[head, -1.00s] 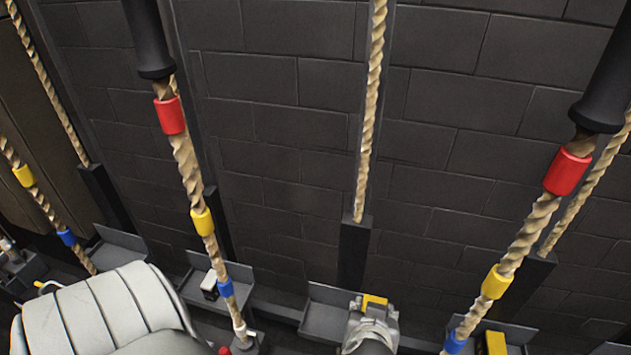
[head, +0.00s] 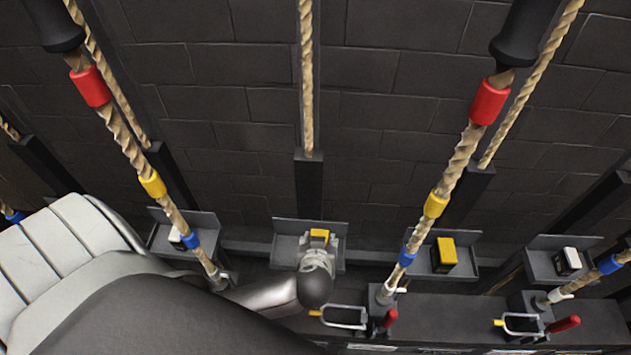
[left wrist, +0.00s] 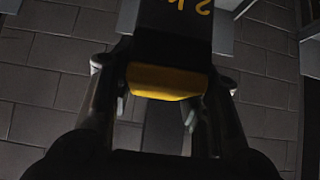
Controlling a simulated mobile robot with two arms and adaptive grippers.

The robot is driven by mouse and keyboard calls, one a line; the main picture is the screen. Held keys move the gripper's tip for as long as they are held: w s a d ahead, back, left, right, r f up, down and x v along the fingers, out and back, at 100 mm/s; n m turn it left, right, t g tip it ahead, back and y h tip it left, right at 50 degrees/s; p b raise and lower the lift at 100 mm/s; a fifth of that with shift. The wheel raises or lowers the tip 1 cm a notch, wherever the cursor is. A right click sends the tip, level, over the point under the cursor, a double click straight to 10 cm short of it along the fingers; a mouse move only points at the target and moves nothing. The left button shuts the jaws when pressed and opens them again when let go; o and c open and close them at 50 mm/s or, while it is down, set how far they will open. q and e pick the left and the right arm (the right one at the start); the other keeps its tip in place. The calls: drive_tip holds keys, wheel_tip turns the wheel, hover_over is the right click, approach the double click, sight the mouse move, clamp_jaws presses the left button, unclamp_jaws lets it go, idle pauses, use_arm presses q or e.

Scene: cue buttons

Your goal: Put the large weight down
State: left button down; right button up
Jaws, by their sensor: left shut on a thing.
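The large weight, a black block with a yellow face (head: 320,235), is in my left gripper (head: 318,250) in the head view. It is at the middle wall tray (head: 285,252), and I cannot tell whether it touches the tray. In the left wrist view the weight (left wrist: 168,82) is dark with a yellow end and yellow writing, partly cut off at the top. The left gripper (left wrist: 165,70) has its fingers on either side of it. My right gripper is not in view.
A similar yellow-topped weight (head: 446,252) sits on the tray to the right. Small white-topped weights (head: 178,239) (head: 570,261) sit on other trays. Ropes with red, yellow and blue bands hang in front. Levers with red handles (head: 389,318) stand along the front ledge.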

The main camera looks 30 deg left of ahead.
use_arm(q)
drive_tip(key=shift+w+a+f, duration=0.3)
drive_tip(key=shift+a+f, duration=1.7)
drive_tip(key=shift+a, duration=0.1)
drive_tip(key=shift+w+a+f, duration=0.25)
drive_tip(key=shift+a+f, duration=1.7)
drive_tip(key=shift+a, duration=0.15)
drive_tip(key=shift+w+a+f, duration=0.3)
drive_tip(key=shift+a+f, duration=1.7)
drive_tip(key=shift+a, duration=0.1)
drive_tip(key=c, duration=0.8)
unclamp_jaws()
drive_tip(key=shift+s+d+f, duration=0.1)
drive_tip(key=shift+s+f, duration=0.15)
drive_tip(key=shift+s, duration=0.05)
drive_tip(key=shift+r, duration=0.1)
drive_tip(key=p+v, duration=0.1)
drive_tip(key=v, duration=1.1)
